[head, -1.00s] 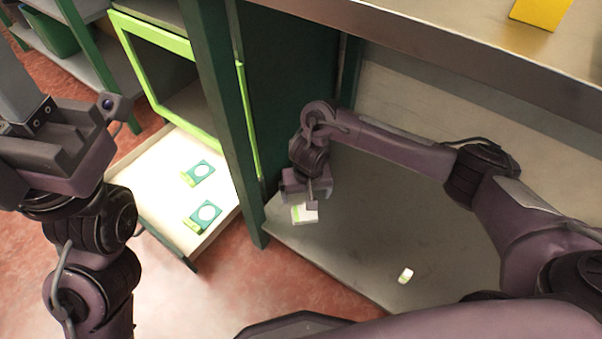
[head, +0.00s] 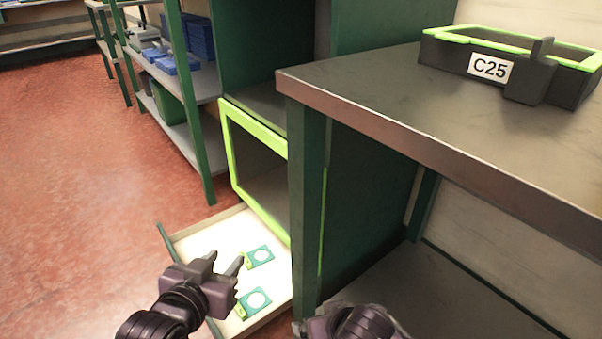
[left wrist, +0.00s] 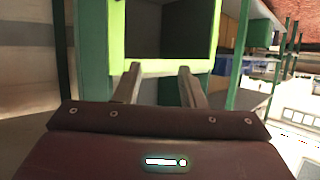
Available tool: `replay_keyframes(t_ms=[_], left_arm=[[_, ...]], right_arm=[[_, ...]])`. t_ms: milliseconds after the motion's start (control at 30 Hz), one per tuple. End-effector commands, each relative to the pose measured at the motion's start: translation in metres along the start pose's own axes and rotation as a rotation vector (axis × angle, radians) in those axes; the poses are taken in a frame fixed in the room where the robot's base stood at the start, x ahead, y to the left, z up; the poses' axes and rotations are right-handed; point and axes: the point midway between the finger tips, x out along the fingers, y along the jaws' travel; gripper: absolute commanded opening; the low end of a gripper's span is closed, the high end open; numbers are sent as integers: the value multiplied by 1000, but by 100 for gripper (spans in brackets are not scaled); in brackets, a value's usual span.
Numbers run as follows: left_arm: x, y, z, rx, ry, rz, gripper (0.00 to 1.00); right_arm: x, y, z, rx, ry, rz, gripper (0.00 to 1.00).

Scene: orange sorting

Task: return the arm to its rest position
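My left gripper (head: 227,262) is in front of the open drawer in the head view, with its two fingers apart and nothing between them. In the left wrist view the same gripper (left wrist: 158,85) shows its fingers spread, with a bright green frame beyond them.
The pulled-out white drawer (head: 203,243) holds two green cards with white circles (head: 256,300) (head: 260,256). A grey table (head: 400,90) on the right carries a dark crate labelled C25 (head: 437,50). Red floor (head: 90,170) is clear on the left.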

Motion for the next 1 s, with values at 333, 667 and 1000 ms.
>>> replay_keyframes(t_ms=[333, 667, 1000], left_arm=[[-40, -15, 139, -32, -610, -40, 36], [-76, -19, 189, -51, -907, -53, 36], [-55, -18, 205, -51, -933, -45, 36]], right_arm=[[-59, 79, 68, 39, -173, 139, 90], [-93, 112, 105, 42, -301, 176, 90], [-67, 115, 107, 41, -329, 169, 90]])
